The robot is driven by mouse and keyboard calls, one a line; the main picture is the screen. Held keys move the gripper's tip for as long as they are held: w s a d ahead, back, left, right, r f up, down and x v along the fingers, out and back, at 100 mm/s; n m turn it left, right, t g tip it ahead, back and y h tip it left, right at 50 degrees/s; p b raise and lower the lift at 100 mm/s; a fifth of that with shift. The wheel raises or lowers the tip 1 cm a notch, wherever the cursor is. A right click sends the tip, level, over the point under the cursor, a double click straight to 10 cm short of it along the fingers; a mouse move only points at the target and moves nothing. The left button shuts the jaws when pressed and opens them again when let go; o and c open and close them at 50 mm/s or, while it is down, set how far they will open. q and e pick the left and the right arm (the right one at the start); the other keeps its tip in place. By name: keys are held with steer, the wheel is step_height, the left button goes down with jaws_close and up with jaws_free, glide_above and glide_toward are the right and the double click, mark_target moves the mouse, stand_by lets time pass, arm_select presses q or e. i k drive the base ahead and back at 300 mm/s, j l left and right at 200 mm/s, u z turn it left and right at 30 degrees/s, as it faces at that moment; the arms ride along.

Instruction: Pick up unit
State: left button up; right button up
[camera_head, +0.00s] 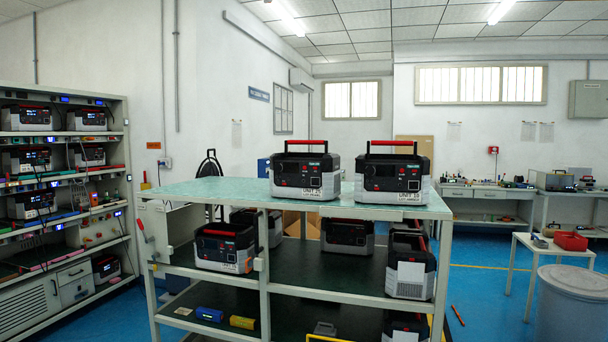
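Two black and light-grey units with red top handles stand side by side on the top of a shelved bench: a left unit (304,172) and a right unit (391,175). Both are upright, with labels on their front lower edges. More units of the same kind sit on the shelf below, including one at its front left (224,248), one further back (347,236) and one at its right end (410,267). Neither of my grippers shows in the head view.
The bench top (205,192) is clear on its left. A rack (62,100) holding several units stands at the left wall. At the right are a small white table (540,243) with a red bin (570,241), and a grey barrel (572,300). Blue floor lies between.

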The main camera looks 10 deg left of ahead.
mark_target(305, 175)
steer(key=i+j+z, duration=0.15)
steer(key=z, duration=0.25)
steer(key=i+j+z, duration=0.15)
steer(key=z, duration=0.25)
